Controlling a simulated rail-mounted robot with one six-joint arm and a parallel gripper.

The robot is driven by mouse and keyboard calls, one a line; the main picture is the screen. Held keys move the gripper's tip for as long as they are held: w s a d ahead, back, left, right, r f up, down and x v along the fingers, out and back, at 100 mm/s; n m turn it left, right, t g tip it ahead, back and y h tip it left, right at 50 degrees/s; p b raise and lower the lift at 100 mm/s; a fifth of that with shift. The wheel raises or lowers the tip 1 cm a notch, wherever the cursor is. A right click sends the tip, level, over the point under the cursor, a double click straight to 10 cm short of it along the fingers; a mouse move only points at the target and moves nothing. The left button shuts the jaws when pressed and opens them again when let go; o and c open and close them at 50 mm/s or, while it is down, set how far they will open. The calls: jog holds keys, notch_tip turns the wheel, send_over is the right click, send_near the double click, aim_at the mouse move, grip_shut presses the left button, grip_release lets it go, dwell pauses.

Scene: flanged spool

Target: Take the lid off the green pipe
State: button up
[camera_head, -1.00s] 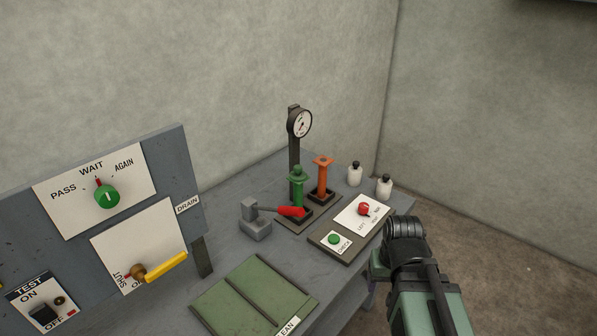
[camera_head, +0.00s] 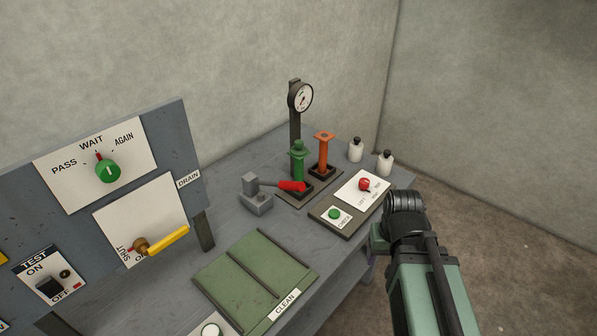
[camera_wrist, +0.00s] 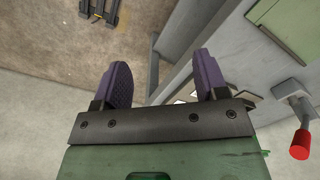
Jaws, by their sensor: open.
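The green pipe (camera_head: 298,169) stands upright in a dark square base on the grey bench, in the head view. A green lid (camera_head: 299,147) with a small knob sits on its top. The red handle of the grey lever block partly covers the pipe's foot. In the wrist view my gripper (camera_wrist: 161,60) is open, its two purple fingers wide apart with nothing between them. The pipe cannot be made out in the wrist view. In the head view my arm is at the right, off the bench's right edge and apart from the pipe; the fingers are hidden there.
An orange flanged pipe (camera_head: 324,151) and a gauge on a post (camera_head: 300,97) stand close to the green pipe. The red-handled lever block (camera_head: 257,195) is at its left. A control panel (camera_head: 350,203), white bottles (camera_head: 385,163) and a green mat (camera_head: 250,270) share the bench.

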jog(key=shift+c, duration=0.6)
notch_tip(320, 180, up, 14)
jog(key=n+t+y+p, duration=0.2)
jog(key=n+t+p, duration=0.3)
jog(key=p, duration=0.8)
send_over(299, 142)
jog(key=s+d, duration=0.2)
jog(key=s, duration=0.1)
jog(key=n+g, duration=0.1)
jog(key=b+x, duration=0.9)
jog(key=x, duration=0.1)
jog(key=shift+a+f+b, duration=0.15)
jog(key=shift+a+b, duration=0.05)
jog(key=shift+b, duration=0.2)
jog(key=shift+r, duration=0.3)
jog(key=c, duration=0.5)
